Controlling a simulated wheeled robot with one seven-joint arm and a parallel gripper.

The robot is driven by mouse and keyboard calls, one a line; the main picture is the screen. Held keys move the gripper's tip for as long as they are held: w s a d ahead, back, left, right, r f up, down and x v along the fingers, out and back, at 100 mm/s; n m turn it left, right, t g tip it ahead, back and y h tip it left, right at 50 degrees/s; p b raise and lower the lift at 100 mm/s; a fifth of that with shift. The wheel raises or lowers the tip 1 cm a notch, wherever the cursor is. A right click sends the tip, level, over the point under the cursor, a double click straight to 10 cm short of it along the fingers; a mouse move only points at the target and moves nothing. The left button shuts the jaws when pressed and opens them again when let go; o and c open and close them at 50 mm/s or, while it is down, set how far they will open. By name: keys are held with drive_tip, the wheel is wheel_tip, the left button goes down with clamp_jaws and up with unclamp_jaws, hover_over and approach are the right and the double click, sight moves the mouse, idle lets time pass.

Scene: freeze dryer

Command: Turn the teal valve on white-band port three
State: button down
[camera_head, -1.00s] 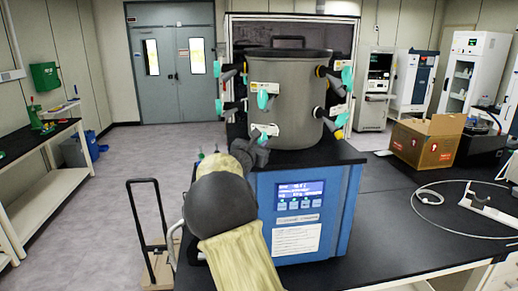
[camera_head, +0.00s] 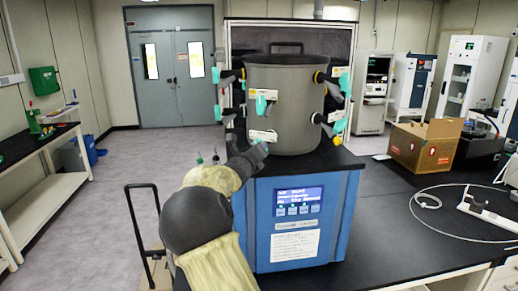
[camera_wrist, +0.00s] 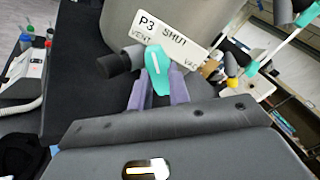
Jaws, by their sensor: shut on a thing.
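The teal valve (camera_wrist: 157,68) of port P3 sits between the two purple-grey fingers of my gripper (camera_wrist: 158,92) in the wrist view. The fingers are shut on its handle, which bears a white line. A white label (camera_wrist: 176,41) above it reads P3, SHUT, VENT and VAC. In the head view my gripper (camera_head: 257,153) is at the lower front of the grey drum (camera_head: 285,105), just below the P3 label (camera_head: 262,136). There my gripper mostly hides the valve. A white band on the port cannot be made out.
Other teal valves (camera_head: 262,105) stick out around the drum, with several at its right side (camera_head: 341,85). The drum stands on the blue freeze dryer (camera_head: 345,215). A cardboard box (camera_head: 422,145) and a white cable lie on the black bench to the right.

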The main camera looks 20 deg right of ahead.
drive_tip(key=shift+r+n+p, duration=0.1)
drive_tip(key=shift+n+p, duration=0.45)
drive_tip(key=shift+n, duration=1.15)
drive_tip(key=c, duration=1.3)
unclamp_jaws()
drive_tip(key=shift+a, duration=0.1)
drive_tip(key=b+v, duration=0.4)
drive_tip(key=v, duration=1.3)
drive_tip(key=shift+s+a, duration=0.1)
drive_tip(key=shift+s, duration=0.1)
